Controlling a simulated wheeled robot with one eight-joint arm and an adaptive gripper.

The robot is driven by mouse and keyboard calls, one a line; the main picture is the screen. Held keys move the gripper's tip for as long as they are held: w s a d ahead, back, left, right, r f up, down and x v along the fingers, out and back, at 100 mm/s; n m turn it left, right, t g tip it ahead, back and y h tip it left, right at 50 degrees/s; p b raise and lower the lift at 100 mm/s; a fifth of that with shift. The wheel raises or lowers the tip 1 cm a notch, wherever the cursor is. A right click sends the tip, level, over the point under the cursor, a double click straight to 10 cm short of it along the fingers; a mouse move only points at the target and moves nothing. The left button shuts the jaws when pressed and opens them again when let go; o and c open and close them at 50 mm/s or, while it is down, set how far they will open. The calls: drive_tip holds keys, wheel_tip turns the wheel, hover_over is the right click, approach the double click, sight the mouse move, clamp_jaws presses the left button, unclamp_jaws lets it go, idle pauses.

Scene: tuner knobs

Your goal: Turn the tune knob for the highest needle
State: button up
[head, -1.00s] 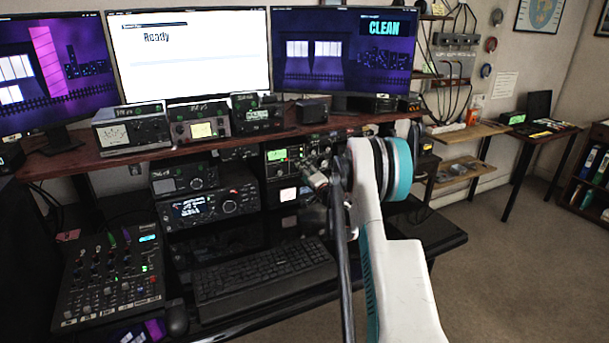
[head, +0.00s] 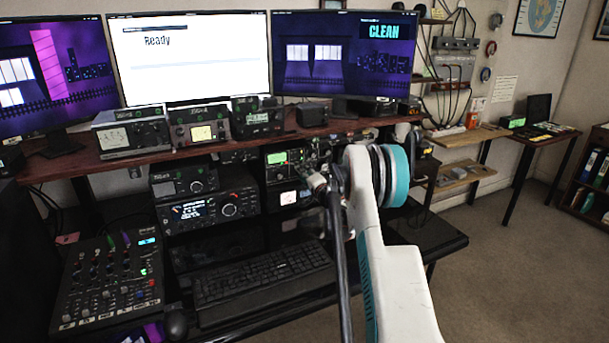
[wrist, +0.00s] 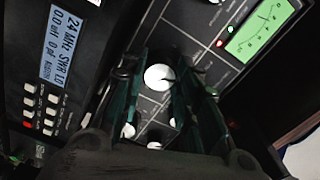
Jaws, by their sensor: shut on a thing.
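The tuner is a dark panel with a green-lit meter (wrist: 262,28) at the upper right of the wrist view. The meter's thin dark needle is hard to read. A round white knob (wrist: 158,77) sits on the panel between my fingers. My gripper (wrist: 166,72) is shut on this knob, one finger on each side. The knob's label cannot be read. In the head view, the green meter (head: 277,157) shows in the equipment stack. My gripper (head: 318,183) is at the panel to its lower right, and my arm hides part of the equipment there.
Other white knobs (wrist: 155,145) lie near my fingers. A unit with a lit display (wrist: 62,40) and small buttons is at the left. A shelf (head: 150,158) with radios runs above. A keyboard (head: 262,277) and a mixer (head: 108,280) are on the desk below.

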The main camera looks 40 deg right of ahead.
drive_tip(key=shift+m, duration=1.6)
drive_tip(key=o, duration=1.1)
drive_tip(key=shift+c, duration=0.2)
drive_tip(key=shift+s, duration=0.1)
drive_tip(key=v, duration=1.2)
